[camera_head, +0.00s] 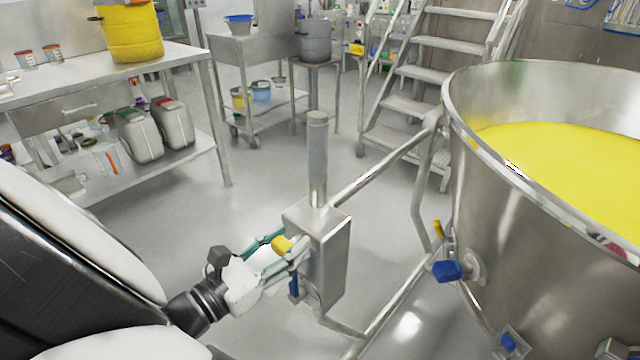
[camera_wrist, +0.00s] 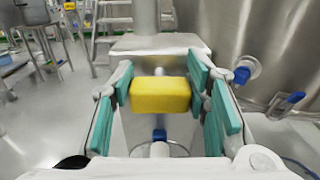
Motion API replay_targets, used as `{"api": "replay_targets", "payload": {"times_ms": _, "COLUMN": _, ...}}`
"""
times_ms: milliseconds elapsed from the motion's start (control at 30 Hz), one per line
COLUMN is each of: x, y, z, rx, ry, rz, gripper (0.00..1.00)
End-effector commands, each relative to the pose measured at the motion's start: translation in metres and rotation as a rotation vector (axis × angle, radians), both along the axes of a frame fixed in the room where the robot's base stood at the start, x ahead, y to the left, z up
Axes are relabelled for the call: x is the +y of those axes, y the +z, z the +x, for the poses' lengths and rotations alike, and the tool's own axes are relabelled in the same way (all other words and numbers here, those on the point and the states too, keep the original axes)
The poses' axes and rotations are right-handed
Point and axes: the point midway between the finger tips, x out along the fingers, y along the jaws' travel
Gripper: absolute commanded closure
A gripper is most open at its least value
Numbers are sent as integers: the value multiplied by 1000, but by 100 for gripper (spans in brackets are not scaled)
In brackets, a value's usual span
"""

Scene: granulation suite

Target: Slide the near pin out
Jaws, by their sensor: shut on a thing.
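The pin's yellow block-shaped handle (camera_head: 282,244) is at the left face of the upright steel box (camera_head: 330,262). In the wrist view the yellow handle (camera_wrist: 160,96) sits between the green pads of my gripper (camera_wrist: 162,92), which is shut on it from both sides. A short bit of grey shaft shows between the handle and the box; how deep the pin sits is hidden. In the head view my gripper (camera_head: 280,250) reaches the box from the left. A blue handle (camera_wrist: 160,135) is below the yellow one, apart from my fingers.
A steel post (camera_head: 318,150) rises from the box, and frame rails (camera_head: 385,165) run to the large vessel (camera_head: 530,240) holding yellow material. Blue valve handles (camera_head: 447,271) stick out from the vessel. A workbench (camera_head: 190,70) stands at the left. Open floor lies between.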

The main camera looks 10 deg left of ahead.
Motion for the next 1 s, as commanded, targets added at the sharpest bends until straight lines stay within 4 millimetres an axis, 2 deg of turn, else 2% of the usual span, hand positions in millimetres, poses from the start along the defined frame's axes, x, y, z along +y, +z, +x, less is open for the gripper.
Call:
{"api": "replay_targets", "payload": {"times_ms": 167, "x": 2, "y": 1, "z": -3, "rx": -1, "ry": -1, "rz": 1, "gripper": 100}}
{"api": "replay_targets", "payload": {"times_ms": 400, "x": 13, "y": 2, "z": -23, "rx": -1, "ry": 0, "rz": 1, "gripper": 100}}
{"api": "replay_targets", "payload": {"times_ms": 667, "x": 15, "y": 0, "z": -26, "rx": 0, "ry": 1, "rz": 2, "gripper": 100}}
{"api": "replay_targets", "payload": {"times_ms": 700, "x": 15, "y": 0, "z": -26, "rx": 1, "ry": 1, "rz": 3, "gripper": 56}}
{"api": "replay_targets", "payload": {"times_ms": 767, "x": 15, "y": 0, "z": -26, "rx": 1, "ry": 2, "rz": 3, "gripper": 42}}
{"api": "replay_targets", "payload": {"times_ms": 800, "x": 15, "y": 0, "z": -26, "rx": 1, "ry": 1, "rz": 2, "gripper": 37}}
{"api": "replay_targets", "payload": {"times_ms": 1000, "x": 14, "y": 0, "z": -25, "rx": 0, "ry": 0, "rz": 1, "gripper": 37}}
